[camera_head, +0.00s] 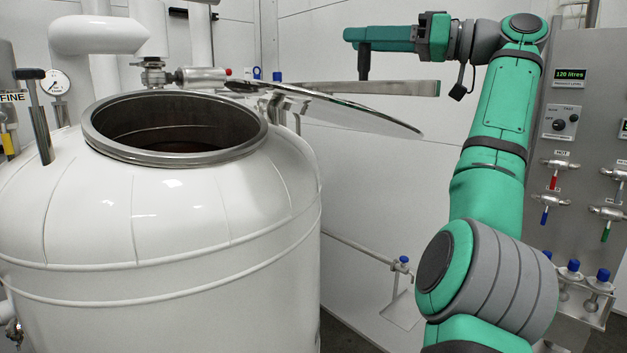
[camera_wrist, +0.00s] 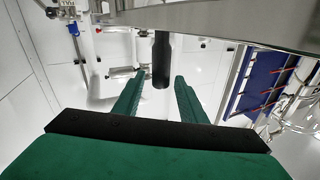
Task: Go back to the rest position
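My gripper (camera_head: 352,36) is at the top of the head view, with its green fingers pointing left. In the wrist view my gripper (camera_wrist: 159,77) has its two fingers apart. The black handle (camera_head: 364,65) stands upright on the grey bar of the tank lid, at the fingertips. In the wrist view the handle (camera_wrist: 162,55) shows in the gap between the fingertips, with space on both sides. The round metal lid (camera_head: 350,112) is swung open and tilted at the right of the white tank (camera_head: 170,215), whose mouth is uncovered. My arm is raised and bent.
A grey control panel (camera_head: 590,110) with a display, a knob and several valves stands right of my arm. Blue-capped fittings (camera_head: 573,268) are below it. White pipes (camera_head: 100,35) and a gauge (camera_head: 54,82) are at the left. A pale wall is behind.

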